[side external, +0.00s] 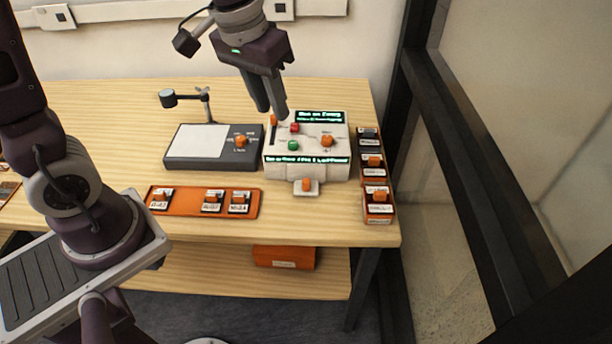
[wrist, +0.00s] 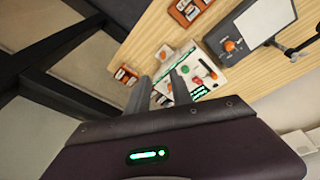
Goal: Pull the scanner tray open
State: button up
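The scanner (side external: 275,157) is a white box with lit dark displays and red, green and orange controls on top. Its small pale tray (side external: 313,190) with an orange knob (side external: 306,184) juts from the front. In the wrist view the scanner (wrist: 208,75) shows just beyond my fingers, with the tray's orange knob (wrist: 163,54) near the fingertips in the picture. My gripper (side external: 272,112) points down near the scanner's back left corner, apparently above it. Its fingers (wrist: 161,76) are apart with nothing between them. The tray's inside cannot be made out.
A dark grey copy stand (side external: 183,162) with a white plate, an orange knob and a lamp arm stands left of the scanner. An orange rack (side external: 183,203) with several labelled cartridges lies in front. Orange boxes (side external: 378,208) line the right. A black frame (side external: 455,130) rises beyond the table's right edge.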

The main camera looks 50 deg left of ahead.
jog(key=w+f+n+g, duration=0.1)
jog(key=w+f+g, duration=0.1)
jog(key=w+f, duration=0.7)
send_over(306, 181)
jog(key=shift+n, duration=0.3)
notch_tip(306, 181, down, 8)
jog(key=shift+f, duration=0.1)
jog(key=shift+g, duration=0.3)
notch_tip(306, 181, down, 8)
jog(key=shift+w, duration=0.1)
grip_shut()
